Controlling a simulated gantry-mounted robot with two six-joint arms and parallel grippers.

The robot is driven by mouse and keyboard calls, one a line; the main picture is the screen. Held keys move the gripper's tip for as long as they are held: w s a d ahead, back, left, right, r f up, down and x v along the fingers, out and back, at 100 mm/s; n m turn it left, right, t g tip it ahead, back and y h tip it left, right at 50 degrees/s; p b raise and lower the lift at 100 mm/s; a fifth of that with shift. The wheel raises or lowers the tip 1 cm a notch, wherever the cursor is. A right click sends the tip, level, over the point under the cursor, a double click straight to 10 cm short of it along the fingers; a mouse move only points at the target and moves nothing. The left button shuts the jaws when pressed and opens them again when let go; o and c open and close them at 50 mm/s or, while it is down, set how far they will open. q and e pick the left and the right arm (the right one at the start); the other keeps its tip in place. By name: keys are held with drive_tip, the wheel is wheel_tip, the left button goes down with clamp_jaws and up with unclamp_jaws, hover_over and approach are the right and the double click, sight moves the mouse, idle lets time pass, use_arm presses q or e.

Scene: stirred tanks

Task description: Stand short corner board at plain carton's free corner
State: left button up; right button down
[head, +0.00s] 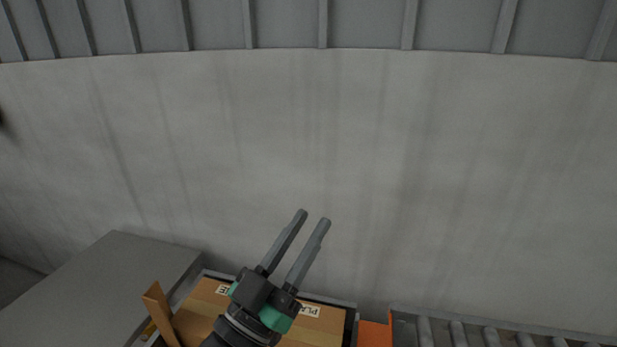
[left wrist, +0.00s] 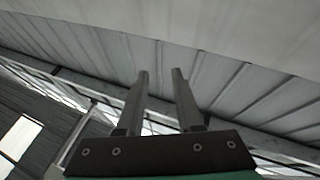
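The plain carton (head: 205,300) is a brown box at the bottom of the head view, with label strips on its top, one partly reading "PLA". A brown angled corner board (head: 158,312) stands tilted at the carton's left side; its lower end is cut off by the frame. My left gripper (head: 314,216) is raised over the carton, fingers pointing up and away, apart, with nothing between them. In the left wrist view the left gripper (left wrist: 159,75) also shows a gap between its fingers, with only wall and roof behind. My right gripper is in neither view.
A grey flat-topped block (head: 110,280) stands left of the carton. An orange piece (head: 375,334) and a roller conveyor (head: 490,335) lie to the right. A tall pale curved wall (head: 300,150) rises behind. The space around the left fingers is clear.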

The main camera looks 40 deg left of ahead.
use_arm(q)
drive_tip(key=s+d+r+m+t+h, duration=0.1)
drive_tip(key=s+d+r+t+h, duration=0.1)
drive_tip(key=r, duration=0.7)
drive_tip(key=s+d+r+m+t+h, duration=0.2)
drive_tip(key=s+d+r+h, duration=0.1)
drive_tip(key=r, duration=0.6)
drive_tip(key=shift+s+d, duration=0.6)
drive_tip(key=shift+d, duration=0.05)
drive_tip(key=shift+o, duration=0.7)
drive_tip(key=shift+r, duration=0.2)
drive_tip(key=o, duration=0.9)
drive_tip(key=shift+w+f+m, duration=0.1)
drive_tip(key=shift+m, duration=0.2)
